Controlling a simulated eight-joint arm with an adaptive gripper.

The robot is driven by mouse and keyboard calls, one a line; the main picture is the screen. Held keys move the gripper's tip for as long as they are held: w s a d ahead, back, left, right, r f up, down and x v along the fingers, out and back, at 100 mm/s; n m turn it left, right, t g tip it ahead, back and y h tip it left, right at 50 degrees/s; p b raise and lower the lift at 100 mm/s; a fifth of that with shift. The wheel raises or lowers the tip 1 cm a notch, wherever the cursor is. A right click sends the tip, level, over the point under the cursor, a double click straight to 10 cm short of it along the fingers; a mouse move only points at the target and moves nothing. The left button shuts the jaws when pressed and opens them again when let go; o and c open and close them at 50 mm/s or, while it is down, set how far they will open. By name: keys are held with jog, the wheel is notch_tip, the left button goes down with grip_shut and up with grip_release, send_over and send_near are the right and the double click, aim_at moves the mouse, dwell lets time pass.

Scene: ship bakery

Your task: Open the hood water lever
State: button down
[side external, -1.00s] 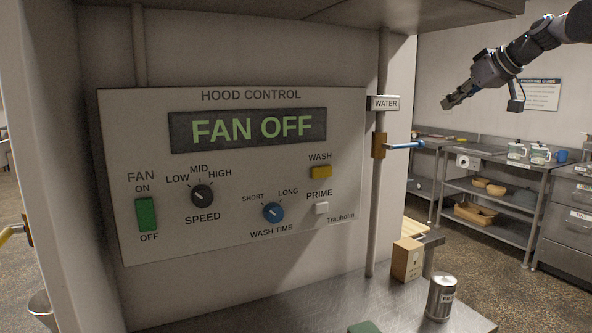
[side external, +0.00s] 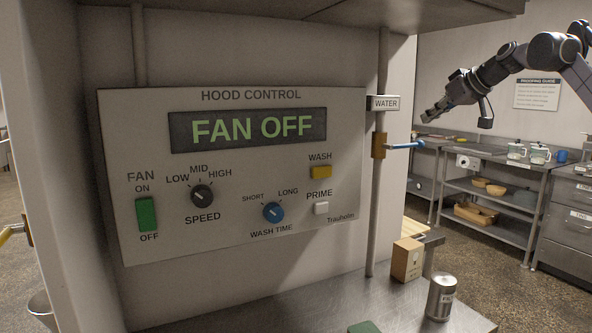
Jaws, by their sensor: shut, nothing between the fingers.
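The hood water lever (side external: 405,145) is a blue handle on a brass valve body (side external: 379,146), mounted on a vertical pipe. It sticks out to the right, roughly level, across the pipe. A white sign reading WATER (side external: 385,103) is just above the valve. My gripper (side external: 426,117) is shut and empty. In the picture it is above and to the right of the lever's tip, with a visible gap between them. How far apart they are in depth I cannot tell.
The hood control panel (side external: 240,240) is left of the pipe and its display reads FAN OFF. A cardboard box (side external: 407,260) and a metal can (side external: 441,297) stand on the steel counter (side external: 300,305) below. Steel shelving (side external: 490,205) stands behind. Open air surrounds the lever's right end.

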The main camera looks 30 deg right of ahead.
aim_at(415, 145)
jog(key=w+f, duration=0.3)
jog(key=f, duration=0.2)
jog(key=shift+f, duration=0.2)
jog(key=shift+d+f+m+y, duration=0.2)
jog(key=shift+f+m+y, duration=0.2)
jog(key=shift+f+y, duration=0.15)
dwell(0.7)
jog(key=shift+d+f+m+y, duration=0.1)
jog(key=shift+f+m+y, duration=0.25)
jog(key=shift+f, duration=0.1)
jog(key=a+f+m+t+y, duration=0.3)
jog(key=a+f+m+y, duration=0.1)
jog(key=f+m+y, duration=0.3)
jog(key=shift+a+f+m+y, duration=0.25)
jog(key=shift+f+m+y, duration=0.15)
jog(key=shift+f+m, duration=0.4)
dwell(0.4)
